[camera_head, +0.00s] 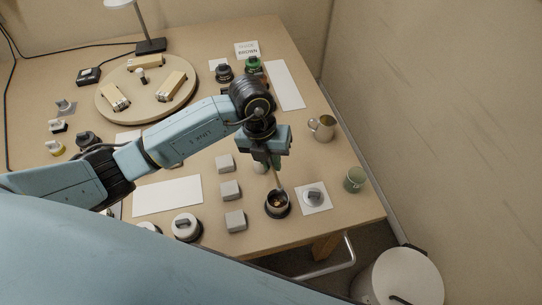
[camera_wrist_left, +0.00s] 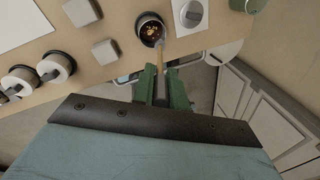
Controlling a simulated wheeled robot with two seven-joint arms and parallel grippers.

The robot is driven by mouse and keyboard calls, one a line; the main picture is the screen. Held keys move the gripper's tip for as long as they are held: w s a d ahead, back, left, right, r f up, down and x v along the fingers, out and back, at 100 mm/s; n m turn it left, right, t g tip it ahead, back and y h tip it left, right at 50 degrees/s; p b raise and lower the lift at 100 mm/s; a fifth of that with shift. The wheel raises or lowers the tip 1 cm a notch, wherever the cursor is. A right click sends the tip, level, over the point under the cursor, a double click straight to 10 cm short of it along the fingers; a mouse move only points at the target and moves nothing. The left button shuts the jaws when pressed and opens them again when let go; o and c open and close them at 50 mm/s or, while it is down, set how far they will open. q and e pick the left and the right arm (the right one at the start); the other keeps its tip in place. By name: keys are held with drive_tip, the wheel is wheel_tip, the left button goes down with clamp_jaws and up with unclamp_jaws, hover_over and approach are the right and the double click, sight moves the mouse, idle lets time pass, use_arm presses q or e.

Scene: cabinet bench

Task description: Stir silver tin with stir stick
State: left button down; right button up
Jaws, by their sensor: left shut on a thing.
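The tin (camera_head: 277,210) stands near the front edge of the table, dark outside, with brown bits inside. In the left wrist view the tin (camera_wrist_left: 150,19) has a pale silvery rim. The stick slants down to the tin's mouth. In the left wrist view the stick (camera_wrist_left: 163,54) runs from the fingers (camera_wrist_left: 165,80) to the tin's rim. I cannot tell whether its tip touches the contents. My right gripper is not in view.
Several grey blocks (camera_head: 230,190) stand left of the tin. A white card with a round grey piece (camera_head: 314,197) lies to its right. A green cup (camera_head: 355,179) and a metal jug (camera_head: 322,127) stand farther right. A round wooden board (camera_head: 147,107) is at the back left.

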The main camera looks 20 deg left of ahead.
use_arm(q)
drive_tip(key=a+b+x, duration=0.2)
drive_tip(key=b+x, duration=0.6)
drive_tip(key=x, duration=0.3)
drive_tip(key=shift+f, duration=0.2)
idle(0.5)
drive_tip(key=shift+s+a, duration=0.1)
drive_tip(key=shift+a, duration=0.1)
drive_tip(key=shift+b, duration=0.3)
